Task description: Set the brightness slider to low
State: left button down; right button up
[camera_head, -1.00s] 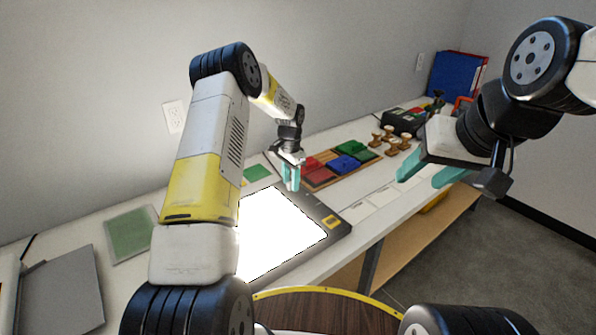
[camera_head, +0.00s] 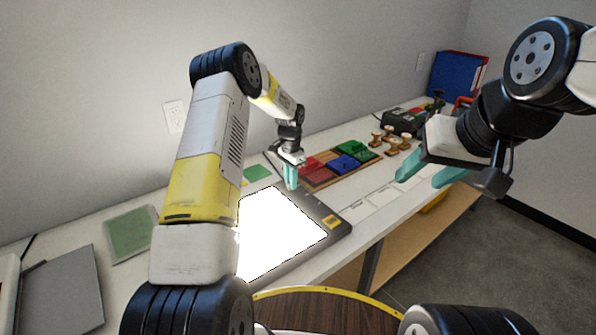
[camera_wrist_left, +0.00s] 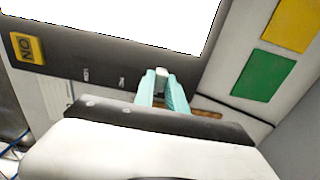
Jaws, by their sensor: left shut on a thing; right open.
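The light box is lit bright white, with a dark frame (camera_head: 333,219). A yellow switch (camera_head: 332,221) is on the frame; in the left wrist view the switch (camera_wrist_left: 28,47) reads ON. A small pale slider knob (camera_wrist_left: 162,73) stands on the frame in the left wrist view. My left gripper (camera_head: 291,180) is over the frame's far right part. Its teal fingers (camera_wrist_left: 162,90) are shut on the slider knob, partly hiding it. Small frame markings lie left of the knob, too blurred to read surely. My right gripper (camera_head: 420,182) is open and empty, above the table's right side.
A wooden tray (camera_head: 318,187) with red, blue and green blocks lies just right of my left gripper. Wooden stamps (camera_head: 390,140) and a blue binder (camera_head: 457,76) stand farther back. Green (camera_wrist_left: 264,75) and yellow (camera_wrist_left: 292,25) sheets lie beside the box.

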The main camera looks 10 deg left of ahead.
aim_at(314, 207)
dwell(0.8)
pick_arm(q)
jog(key=s+d, duration=0.8)
jog(key=d, duration=0.1)
jog(key=shift+s, duration=0.35)
jog(key=c, duration=1.4)
grip_release()
jog(key=shift+o, duration=0.2)
jog(key=shift+r, duration=0.15)
jog(key=shift+r, duration=0.35)
notch_tip(314, 207, up, 7)
